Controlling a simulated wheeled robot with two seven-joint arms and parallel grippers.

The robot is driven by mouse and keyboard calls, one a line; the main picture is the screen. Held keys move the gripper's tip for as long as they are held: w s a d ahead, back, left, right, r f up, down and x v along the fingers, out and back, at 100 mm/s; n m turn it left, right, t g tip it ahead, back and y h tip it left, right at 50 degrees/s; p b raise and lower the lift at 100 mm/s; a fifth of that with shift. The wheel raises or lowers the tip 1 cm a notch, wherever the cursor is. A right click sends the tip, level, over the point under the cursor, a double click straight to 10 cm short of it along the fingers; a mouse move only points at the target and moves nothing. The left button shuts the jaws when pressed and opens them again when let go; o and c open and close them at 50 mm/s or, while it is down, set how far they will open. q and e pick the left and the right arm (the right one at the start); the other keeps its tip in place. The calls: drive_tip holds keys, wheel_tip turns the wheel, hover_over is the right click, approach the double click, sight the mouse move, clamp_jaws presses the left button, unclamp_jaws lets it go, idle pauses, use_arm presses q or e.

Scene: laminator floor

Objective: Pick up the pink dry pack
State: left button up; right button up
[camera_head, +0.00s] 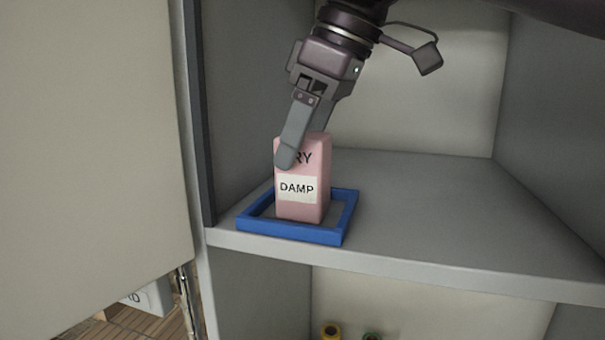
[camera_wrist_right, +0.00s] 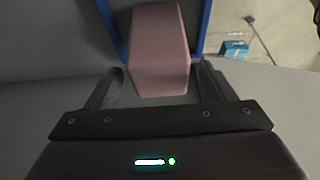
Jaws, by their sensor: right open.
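The pink dry pack (camera_head: 312,205) stands upright inside a blue square frame (camera_head: 290,231) on the grey shelf. Its front shows the end of a word, "RY", and a white label reading "DAMP". My right gripper (camera_head: 300,150) comes down from above, with one finger in front of the pack's upper part, hiding some of the lettering. In the right wrist view the pack (camera_wrist_right: 158,52) lies between the two open fingers (camera_wrist_right: 158,88), with a gap on each side. The blue frame (camera_wrist_right: 205,28) shows behind it. My left gripper is not in view.
The grey shelf (camera_head: 430,215) is bare to the right of the frame. A cabinet side wall (camera_head: 240,100) stands close on the left, with a large pale panel (camera_head: 90,130) beyond it. Small yellow (camera_head: 331,331) and green items sit on a lower level.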

drive_tip(key=shift+w+a+f, duration=0.15)
drive_tip(key=shift+w+f, duration=0.05)
drive_tip(key=shift+f, duration=0.25)
drive_tip(key=shift+w+a+f, duration=0.1)
drive_tip(key=shift+w+f, duration=0.05)
drive_tip(key=shift+f, duration=0.25)
drive_tip(key=shift+s+f, duration=0.1)
drive_tip(key=shift+s+a, duration=0.1)
drive_tip(key=shift+s, duration=0.1)
drive_tip(key=shift+c, duration=0.6)
drive_tip(key=shift+w, duration=0.1)
drive_tip(key=c, duration=0.5)
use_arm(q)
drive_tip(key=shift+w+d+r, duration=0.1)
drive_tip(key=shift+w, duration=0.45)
use_arm(e)
drive_tip(key=c, duration=0.6)
